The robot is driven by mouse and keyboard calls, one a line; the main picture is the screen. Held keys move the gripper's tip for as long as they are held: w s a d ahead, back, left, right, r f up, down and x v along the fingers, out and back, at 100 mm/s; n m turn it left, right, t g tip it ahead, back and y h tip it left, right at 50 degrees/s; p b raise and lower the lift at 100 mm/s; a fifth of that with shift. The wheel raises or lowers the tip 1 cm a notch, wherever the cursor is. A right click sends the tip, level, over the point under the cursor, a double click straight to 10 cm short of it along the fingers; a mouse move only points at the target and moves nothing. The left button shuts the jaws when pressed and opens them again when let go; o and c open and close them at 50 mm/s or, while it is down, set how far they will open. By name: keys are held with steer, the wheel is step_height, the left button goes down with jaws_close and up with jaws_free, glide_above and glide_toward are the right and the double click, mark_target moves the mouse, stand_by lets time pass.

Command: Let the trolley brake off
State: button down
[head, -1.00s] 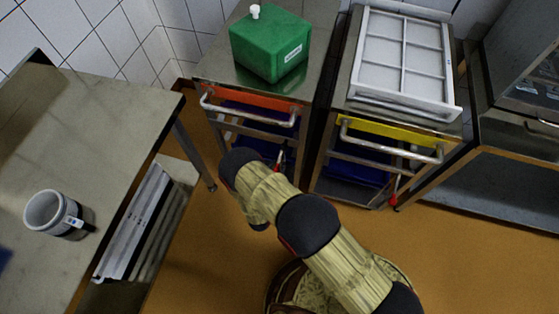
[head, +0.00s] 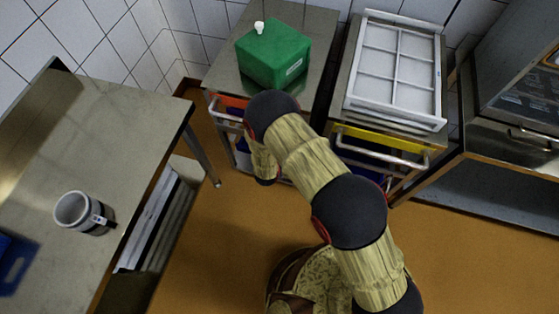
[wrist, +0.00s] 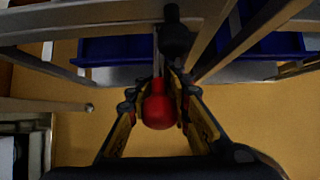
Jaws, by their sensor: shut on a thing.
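The red-labelled trolley (head: 229,102) stands at the back middle in the head view, carrying a green box (head: 274,55). My arm covers much of its front, and my gripper is hidden there. In the wrist view a lever with a red knob (wrist: 160,110) hangs beside the trolley's legs and a blue crate (wrist: 120,50). My gripper (wrist: 158,84) is shut on this lever, with a finger on each side of the red knob. A dark round part (wrist: 175,38) shows above it. The lever's exact angle is hard to tell.
A yellow-labelled trolley (head: 385,144) with a white gridded tray (head: 395,70) stands close on the right. A steel table (head: 95,150) with a mug (head: 82,212) and a blue item (head: 15,262) is at left. Orange floor lies open between table and trolleys.

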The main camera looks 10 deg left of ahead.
steer(key=shift+w+a+r, duration=0.15)
steer(key=shift+r, duration=0.15)
steer(key=shift+w+r, duration=0.15)
steer(key=shift+r, duration=0.1)
steer(key=shift+w+r, duration=0.1)
steer(key=shift+r, duration=0.05)
steer(key=c, duration=2)
jaws_free()
steer(key=shift+c, duration=0.2)
steer(key=o, duration=0.4)
steer(key=shift+s, duration=0.2)
steer(key=v, duration=1.1)
steer(key=shift+r, duration=0.4)
